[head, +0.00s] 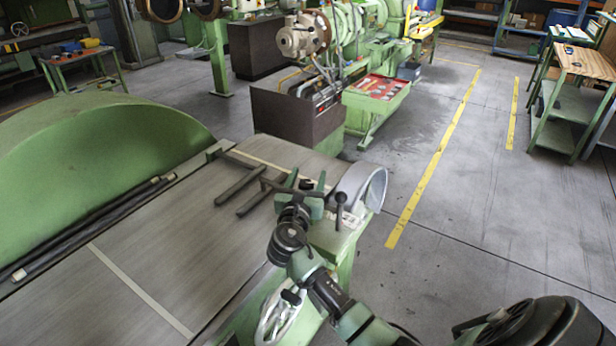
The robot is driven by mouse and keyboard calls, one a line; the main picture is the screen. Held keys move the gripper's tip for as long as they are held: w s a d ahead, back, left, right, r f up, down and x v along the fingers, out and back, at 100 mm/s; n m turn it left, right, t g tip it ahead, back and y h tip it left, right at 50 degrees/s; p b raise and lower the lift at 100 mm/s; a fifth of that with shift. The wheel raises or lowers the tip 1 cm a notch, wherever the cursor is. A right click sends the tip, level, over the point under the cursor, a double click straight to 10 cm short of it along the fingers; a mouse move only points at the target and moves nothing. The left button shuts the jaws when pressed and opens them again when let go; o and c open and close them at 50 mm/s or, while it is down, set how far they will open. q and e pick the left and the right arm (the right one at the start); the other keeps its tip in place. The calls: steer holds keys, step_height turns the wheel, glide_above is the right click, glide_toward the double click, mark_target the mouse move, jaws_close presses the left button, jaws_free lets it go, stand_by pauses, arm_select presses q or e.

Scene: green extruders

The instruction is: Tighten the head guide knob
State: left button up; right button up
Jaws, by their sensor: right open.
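My right gripper (307,182) reaches up from the bottom of the head view over the near corner of the green machine. Its two green fingers are spread apart with nothing visible between them. Just right of it stands a dark knob (340,198) with a round ball top on a thin stem, which looks like the head guide knob. The gripper is beside this knob, not around it; I cannot tell whether they touch. My left gripper is not in view.
The machine's grey table (160,250) carries dark bars (240,190) close left of the gripper. A grey curved guard (372,187) stands right of the knob. A large green cover (100,140) rises at left.

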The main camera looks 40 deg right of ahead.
jaws_close()
steer(key=m+g+h, duration=0.2)
steer(key=g, duration=0.1)
steer(key=m+g+h, duration=0.1)
steer(key=shift+s+d+b, duration=0.25)
steer(key=shift+b, duration=0.15)
steer(key=shift+s+d+m+g+h, duration=0.1)
steer(key=shift+s+m+g+h, duration=0.1)
steer(key=shift+m+g, duration=0.3)
steer(key=shift+s+m+g+h, duration=0.1)
steer(key=shift+m+g+h, duration=0.15)
steer(key=shift+g, duration=0.35)
jaws_free()
